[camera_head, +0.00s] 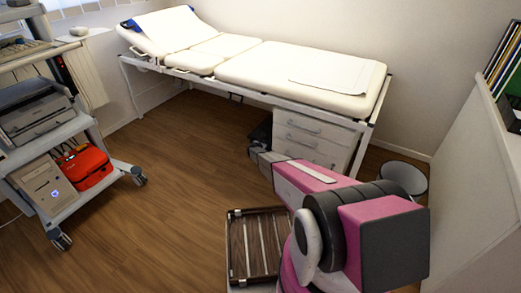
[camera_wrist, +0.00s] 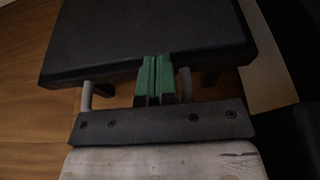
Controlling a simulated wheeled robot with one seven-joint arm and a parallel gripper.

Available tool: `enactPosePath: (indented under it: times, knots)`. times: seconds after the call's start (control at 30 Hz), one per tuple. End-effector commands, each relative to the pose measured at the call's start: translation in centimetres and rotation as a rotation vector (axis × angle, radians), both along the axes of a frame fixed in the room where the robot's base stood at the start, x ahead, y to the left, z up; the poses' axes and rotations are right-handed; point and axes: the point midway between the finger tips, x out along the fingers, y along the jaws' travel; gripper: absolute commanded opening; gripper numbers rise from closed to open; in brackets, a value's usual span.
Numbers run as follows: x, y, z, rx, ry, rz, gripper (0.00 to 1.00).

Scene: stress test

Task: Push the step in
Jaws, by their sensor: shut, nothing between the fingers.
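The step has a dark, flat top and is mostly hidden in the head view, where a dark part of it (camera_head: 263,131) shows beside the drawer unit under the couch. My gripper (camera_wrist: 154,62), with green fingers, is shut and empty. Its fingertips overlap the step's near edge in the wrist view; I cannot tell whether they touch it. In the head view the end of my arm is low, just left of the drawers.
The white examination couch (camera_head: 230,55) stands along the back wall. The white drawer unit (camera_head: 312,140) is under its right end, with a round bin (camera_head: 404,176) to the right. A wheeled trolley (camera_head: 80,126) with a red bag (camera_head: 84,166) stands left.

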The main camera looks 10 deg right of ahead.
Motion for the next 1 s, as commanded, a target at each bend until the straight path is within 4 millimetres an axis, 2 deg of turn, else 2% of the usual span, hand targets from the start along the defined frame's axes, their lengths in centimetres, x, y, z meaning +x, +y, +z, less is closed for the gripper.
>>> enactPosePath:
  times: [0.2, 0.67, 0.87, 1.0]
  knots:
    - [1.1, -0.8, -0.1, 0.001, 0.001, 0.0, 0.0]
    - [1.2, -0.9, 0.0, 0.001, -0.001, 0.0, 0.0]
    - [0.4, -0.2, 0.4, 0.001, 0.0, -0.001, 0.0]
    - [-1.0, 0.8, 1.0, 0.001, 0.0, -0.001, 0.0]
